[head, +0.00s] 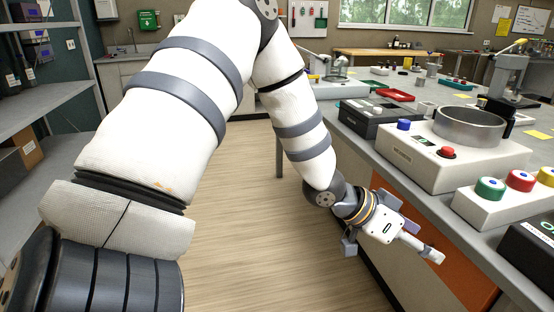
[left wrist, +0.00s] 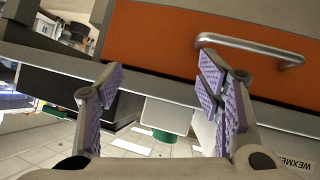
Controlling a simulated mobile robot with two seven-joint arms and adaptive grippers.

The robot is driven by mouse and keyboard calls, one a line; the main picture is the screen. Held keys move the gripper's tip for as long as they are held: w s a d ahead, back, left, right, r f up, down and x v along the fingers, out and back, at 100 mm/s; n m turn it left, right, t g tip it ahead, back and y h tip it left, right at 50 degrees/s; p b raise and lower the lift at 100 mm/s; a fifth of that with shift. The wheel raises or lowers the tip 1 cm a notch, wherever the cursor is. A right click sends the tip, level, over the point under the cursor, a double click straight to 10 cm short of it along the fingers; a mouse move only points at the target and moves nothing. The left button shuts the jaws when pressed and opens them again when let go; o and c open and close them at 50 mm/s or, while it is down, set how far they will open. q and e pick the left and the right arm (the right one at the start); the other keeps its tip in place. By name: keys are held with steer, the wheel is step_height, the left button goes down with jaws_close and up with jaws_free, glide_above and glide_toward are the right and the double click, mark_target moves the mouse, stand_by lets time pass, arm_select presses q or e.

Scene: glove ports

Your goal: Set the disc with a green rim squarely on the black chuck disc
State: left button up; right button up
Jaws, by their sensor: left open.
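The disc with a green rim (head: 490,188) appears to be the round green piece with a pale top on a white block, at the right of the head view. A green part under a pale box in the left wrist view (left wrist: 165,136) may be the same piece. I cannot pick out the black chuck disc with certainty in either view. My left gripper (head: 428,246) is beside the bench front, below and left of the green piece, apart from it. In the left wrist view its purple-padded fingers (left wrist: 160,93) are spread with nothing between them. My right gripper is not in view.
An orange drawer front (left wrist: 165,40) with a metal handle (left wrist: 250,47) is close to my left gripper. The floor is clear.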

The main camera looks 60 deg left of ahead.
arm_select(q)
steer(key=s+d+f+n+g+y, duration=0.25)
steer(key=s+f, duration=0.55)
steer(key=f, duration=0.4)
steer(key=s+a+f+n+g+y, duration=0.1)
steer(key=s+f+g, duration=0.3)
steer(key=s, duration=1)
steer(key=s+a+f+g+y, duration=0.2)
steer(key=s+f, duration=0.6)
steer(key=s, duration=0.6)
steer(key=shift+s+a+n+g+y, duration=0.35)
steer(key=shift+g+y, duration=0.3)
steer(key=shift+g, duration=0.4)
steer(key=shift+o, duration=0.5)
steer(key=shift+w, duration=0.1)
